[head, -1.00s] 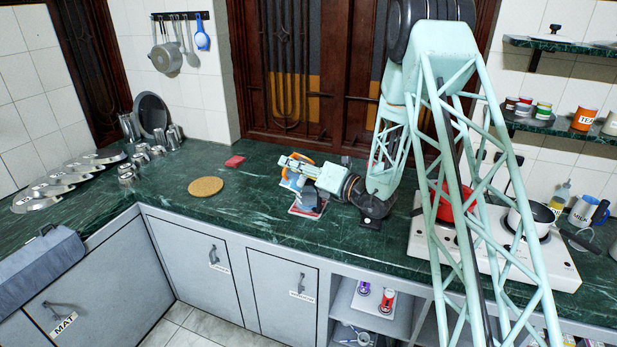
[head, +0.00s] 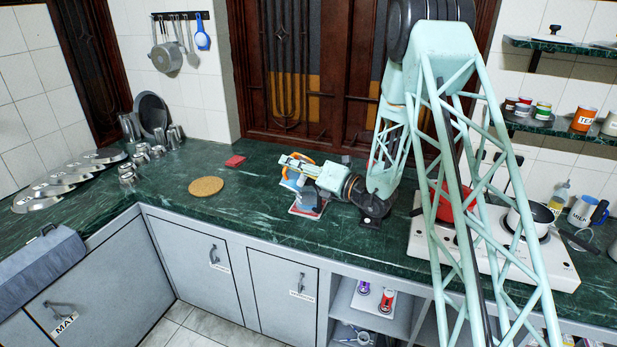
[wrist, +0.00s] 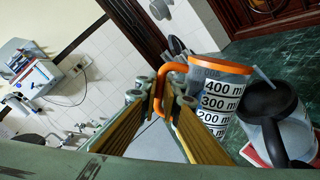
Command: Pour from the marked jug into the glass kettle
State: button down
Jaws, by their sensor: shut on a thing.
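The marked jug (wrist: 222,92) is clear, with an orange rim and handle and printed millilitre marks. In the wrist view my gripper (wrist: 163,97) is shut on its orange handle. The glass kettle (wrist: 292,132), with a black lid and handle, stands just right of the jug. I cannot tell the liquid level in either one.
A round cork mat (head: 206,186) and a small red block (head: 235,161) lie left on the green counter (head: 165,220). Metal cups (head: 140,155) stand at the back left. A white stove (head: 480,258) with a red pot (head: 445,205) is at the right.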

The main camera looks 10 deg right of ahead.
aim_at(284, 172)
jog(key=shift+w+d+r+m+p, duration=0.25)
jog(key=shift+r+m+p, duration=0.3)
jog(key=shift+p, duration=0.3)
dwell(2.2)
jog(key=shift+f, duration=0.1)
jog(key=b, duration=0.1)
jog(key=f+n+b, duration=0.1)
jog(key=shift+s+a+f+n+b, duration=0.25)
jog(key=shift+a+f+b, duration=0.05)
jog(key=shift+b, duration=0.1)
jog(key=shift+s+a+f+n+b, duration=0.15)
jog(key=shift+s+a+n+b, duration=0.3)
jog(key=shift+n+b, duration=0.55)
jog(key=shift+s+a+f+b, duration=0.3)
jog(key=shift+f+b, duration=0.15)
jog(key=shift+b, duration=0.4)
jog(key=shift+r+n, duration=0.15)
jog(key=shift+n, duration=0.15)
jog(key=shift+s+a+f+b, duration=0.15)
jog(key=shift+a+f+b, duration=0.1)
jog(key=shift+f+b, duration=0.15)
